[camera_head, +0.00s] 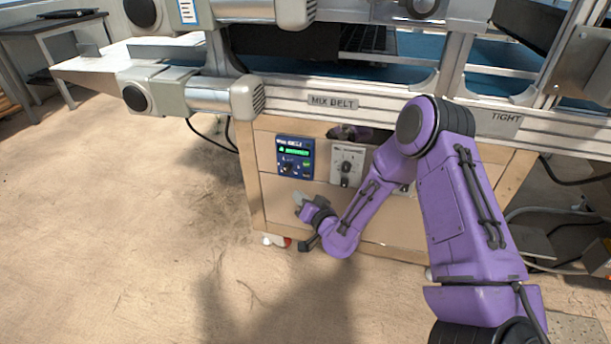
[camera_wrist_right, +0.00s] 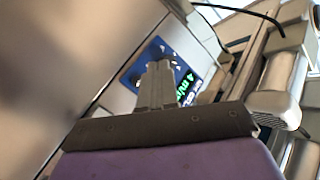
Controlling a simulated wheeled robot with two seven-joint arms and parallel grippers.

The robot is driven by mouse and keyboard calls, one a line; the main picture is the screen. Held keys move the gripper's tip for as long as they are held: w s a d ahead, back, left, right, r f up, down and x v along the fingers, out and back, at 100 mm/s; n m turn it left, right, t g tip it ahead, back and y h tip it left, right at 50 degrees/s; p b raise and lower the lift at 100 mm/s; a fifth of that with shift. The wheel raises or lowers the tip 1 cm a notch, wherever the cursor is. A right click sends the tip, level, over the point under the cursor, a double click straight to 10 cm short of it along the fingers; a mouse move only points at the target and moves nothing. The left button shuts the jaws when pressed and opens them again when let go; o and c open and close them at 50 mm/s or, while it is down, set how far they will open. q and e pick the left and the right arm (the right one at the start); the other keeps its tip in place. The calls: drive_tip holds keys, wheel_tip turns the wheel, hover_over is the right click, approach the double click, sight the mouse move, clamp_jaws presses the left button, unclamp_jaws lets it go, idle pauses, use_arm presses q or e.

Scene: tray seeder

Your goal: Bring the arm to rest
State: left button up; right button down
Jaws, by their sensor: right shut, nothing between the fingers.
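My right arm is purple and reaches in from the lower right in the head view. Its gripper (camera_head: 299,203) is in front of the wooden cabinet, below the blue control panel (camera_head: 294,157). In the right wrist view the gripper (camera_wrist_right: 160,66) has its fingers together with nothing between them. The blue panel (camera_wrist_right: 141,72) shows just beyond the fingertips, with green lit text, partly hidden by the fingers. Whether the fingers touch anything cannot be told. My left gripper is not in view.
A grey control box with a dial (camera_head: 347,163) sits right of the blue panel. The wooden cabinet (camera_head: 259,178) stands under the machine's metal frame, labelled MIX BELT (camera_head: 333,102). Grey motors (camera_head: 190,92) jut out at upper left. Cables hang at both sides. The floor (camera_head: 120,220) at left is clear.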

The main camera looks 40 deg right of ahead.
idle(0.8)
drive_tip(key=s+a+f+m+g+h, duration=0.1)
drive_tip(key=s+a+f+g, duration=0.1)
drive_tip(key=s+f+g, duration=0.4)
drive_tip(key=s+a+f+g, duration=0.1)
drive_tip(key=s+a+f, duration=0.1)
drive_tip(key=s+f, duration=0.6)
drive_tip(key=s+f+n+g+h, duration=0.1)
drive_tip(key=s+f+g, duration=0.15)
drive_tip(key=s, duration=0.75)
drive_tip(key=s+f+n+g, duration=0.1)
drive_tip(key=s+f+g, duration=0.15)
drive_tip(key=s, duration=0.65)
wheel_tip(320, 180, up, 26)
drive_tip(key=s+a+g+p, duration=0.1)
drive_tip(key=s+p, duration=0.1)
drive_tip(key=p, duration=2.5)
drive_tip(key=shift+s+r, duration=0.15)
drive_tip(key=shift+s, duration=0.15)
drive_tip(key=shift+a, duration=0.1)
